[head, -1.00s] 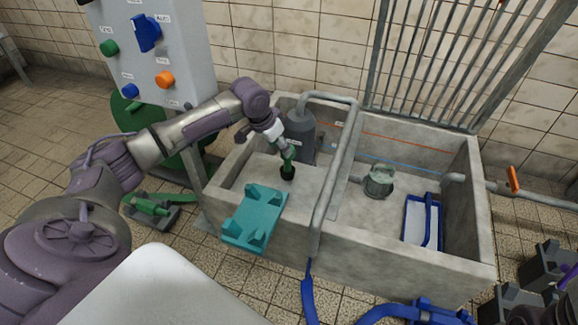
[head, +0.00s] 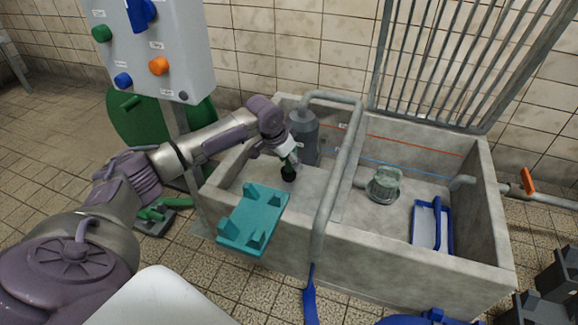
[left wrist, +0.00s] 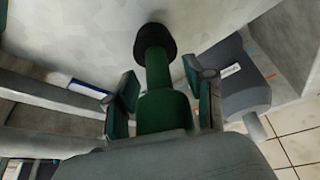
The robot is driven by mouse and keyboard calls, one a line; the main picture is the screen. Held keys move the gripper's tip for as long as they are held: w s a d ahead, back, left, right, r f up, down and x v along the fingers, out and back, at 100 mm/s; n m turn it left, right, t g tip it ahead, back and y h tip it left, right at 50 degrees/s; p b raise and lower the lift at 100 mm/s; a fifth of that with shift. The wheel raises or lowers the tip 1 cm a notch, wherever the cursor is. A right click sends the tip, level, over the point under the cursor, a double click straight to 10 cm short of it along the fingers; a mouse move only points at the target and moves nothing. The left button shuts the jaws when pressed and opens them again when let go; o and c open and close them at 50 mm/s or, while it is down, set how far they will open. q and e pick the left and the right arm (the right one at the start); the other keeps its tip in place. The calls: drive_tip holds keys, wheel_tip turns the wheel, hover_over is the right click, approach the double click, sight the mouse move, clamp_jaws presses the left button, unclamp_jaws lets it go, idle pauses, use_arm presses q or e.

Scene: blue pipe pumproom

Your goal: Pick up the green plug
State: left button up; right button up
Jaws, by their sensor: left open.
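The green plug (left wrist: 160,85) has a thick green body, a narrower green neck and a black end. In the left wrist view it lies between the two fingers of my left gripper (left wrist: 164,95), which is open with a finger on each side. In the head view the plug's dark end (head: 288,174) stands in the left compartment of the concrete basin, and my left gripper (head: 290,160) is over it from above. The gripper hides most of the plug's green body there. My right gripper is not in view.
A grey cylinder (head: 304,138) stands close to the right of my left gripper. A grey pipe (head: 335,175) crosses the concrete basin (head: 410,268). A teal bracket (head: 252,222) sits on the front left rim. A control box (head: 160,50) stands behind my left arm.

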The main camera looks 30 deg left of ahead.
use_arm(q)
clamp_jaws()
drive_tip(key=shift+r, duration=0.1)
idle(0.3)
